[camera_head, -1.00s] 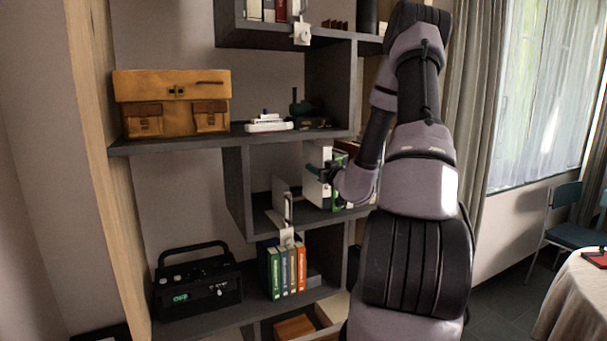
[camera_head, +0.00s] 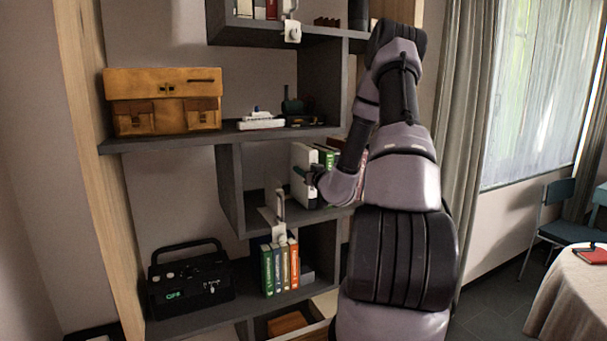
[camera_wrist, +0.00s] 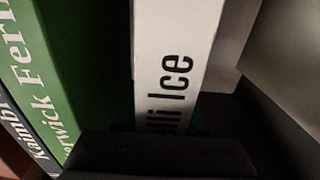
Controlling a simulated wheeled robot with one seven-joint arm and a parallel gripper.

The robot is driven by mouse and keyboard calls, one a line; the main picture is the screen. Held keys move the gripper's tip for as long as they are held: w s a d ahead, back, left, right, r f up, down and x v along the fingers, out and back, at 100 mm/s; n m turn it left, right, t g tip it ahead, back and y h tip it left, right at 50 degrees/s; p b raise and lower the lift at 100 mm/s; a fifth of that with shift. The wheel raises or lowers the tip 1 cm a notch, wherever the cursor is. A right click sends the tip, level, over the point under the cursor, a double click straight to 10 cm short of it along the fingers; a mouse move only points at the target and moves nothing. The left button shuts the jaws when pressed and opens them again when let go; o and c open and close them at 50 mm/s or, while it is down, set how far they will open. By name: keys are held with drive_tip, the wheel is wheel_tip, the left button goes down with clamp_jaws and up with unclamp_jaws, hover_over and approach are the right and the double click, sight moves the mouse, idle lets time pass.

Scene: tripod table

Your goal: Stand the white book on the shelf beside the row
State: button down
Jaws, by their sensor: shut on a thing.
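The white book (camera_head: 301,160) is upright in the right-hand middle compartment of the shelf (camera_head: 243,228). My gripper (camera_head: 307,176) is shut on it; my wrist covers part of it. The row of books (camera_head: 325,156), with a green one nearest, stands just right of the white book, partly hidden by my arm. In the wrist view the white book's spine (camera_wrist: 175,60) fills the middle, with a dark gap between it and the green book (camera_wrist: 50,70). I cannot tell whether the white book's foot touches the shelf board.
A pale bookend-like piece (camera_head: 280,232) sits at the shelf's front edge, left of the white book. Several books (camera_head: 280,268) and a black radio (camera_head: 190,280) stand below. A tan bag (camera_head: 163,102) and a white model ship (camera_head: 261,121) are above. A curtain hangs right.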

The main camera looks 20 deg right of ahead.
drive_tip(key=shift+f, duration=0.55)
drive_tip(key=shift+c, duration=2.4)
unclamp_jaws()
drive_tip(key=shift+f, duration=0.1)
drive_tip(key=s, duration=1.2)
drive_tip(key=shift+d+r, duration=0.15)
drive_tip(key=shift+r, duration=0.05)
